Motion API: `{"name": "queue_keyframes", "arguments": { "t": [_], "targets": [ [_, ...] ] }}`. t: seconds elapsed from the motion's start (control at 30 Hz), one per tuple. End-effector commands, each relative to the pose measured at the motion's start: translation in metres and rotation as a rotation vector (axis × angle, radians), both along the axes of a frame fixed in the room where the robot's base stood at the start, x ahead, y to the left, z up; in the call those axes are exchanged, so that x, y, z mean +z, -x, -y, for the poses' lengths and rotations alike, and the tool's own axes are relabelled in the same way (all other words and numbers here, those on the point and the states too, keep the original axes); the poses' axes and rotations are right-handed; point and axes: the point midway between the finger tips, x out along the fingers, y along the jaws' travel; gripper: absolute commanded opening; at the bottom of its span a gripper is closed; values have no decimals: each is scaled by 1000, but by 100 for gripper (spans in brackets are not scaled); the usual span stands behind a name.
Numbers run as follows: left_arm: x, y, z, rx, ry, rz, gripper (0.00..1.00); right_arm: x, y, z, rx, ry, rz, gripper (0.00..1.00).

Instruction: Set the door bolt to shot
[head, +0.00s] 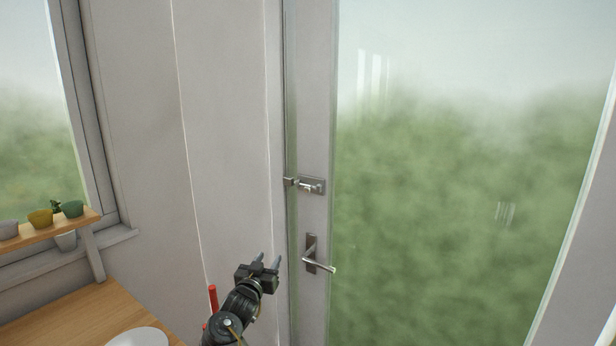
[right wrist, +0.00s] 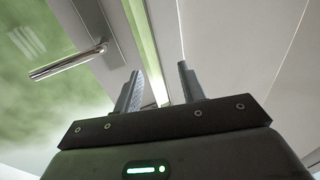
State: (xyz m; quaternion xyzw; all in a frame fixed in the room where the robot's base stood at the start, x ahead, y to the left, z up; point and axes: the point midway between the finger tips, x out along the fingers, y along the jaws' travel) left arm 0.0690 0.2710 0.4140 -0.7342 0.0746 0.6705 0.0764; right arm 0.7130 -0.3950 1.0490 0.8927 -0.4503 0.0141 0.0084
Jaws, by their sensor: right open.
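The door bolt (head: 313,186) is a small silver slide bolt on the grey frame of the glazed door, above the lever handle. A small metal keeper (head: 289,182) sits to its left, at the door's edge. How far the rod reaches toward the keeper is too small to tell. My right gripper (head: 268,261) is open and empty, below and left of the bolt and left of the handle, apart from both. In the right wrist view its two fingers (right wrist: 160,82) stand apart with nothing between them; the bolt does not show there. My left gripper is not in view.
The lever handle (head: 318,265) sticks out below the bolt; it also shows in the right wrist view (right wrist: 70,62). A wooden worktop (head: 75,318) with a white plate (head: 138,338) lies at lower left. A red object (head: 213,298) stands by my arm. A shelf (head: 45,228) holds pots.

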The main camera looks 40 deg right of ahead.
Motion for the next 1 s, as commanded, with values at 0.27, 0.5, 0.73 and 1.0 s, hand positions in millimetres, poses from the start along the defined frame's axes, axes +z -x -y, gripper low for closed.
{"name": "queue_keyframes", "arguments": {
  "t": [0.27,0.5,0.73,1.0],
  "targets": [
    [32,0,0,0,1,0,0,183,44,28,-294,-142,242,41],
    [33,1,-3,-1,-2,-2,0,201,55,31,-340,-174,269,41],
    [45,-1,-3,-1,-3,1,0,204,49,53,-340,-170,267,41],
    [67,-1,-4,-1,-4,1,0,204,34,101,-338,-169,266,41]
  ]
}}
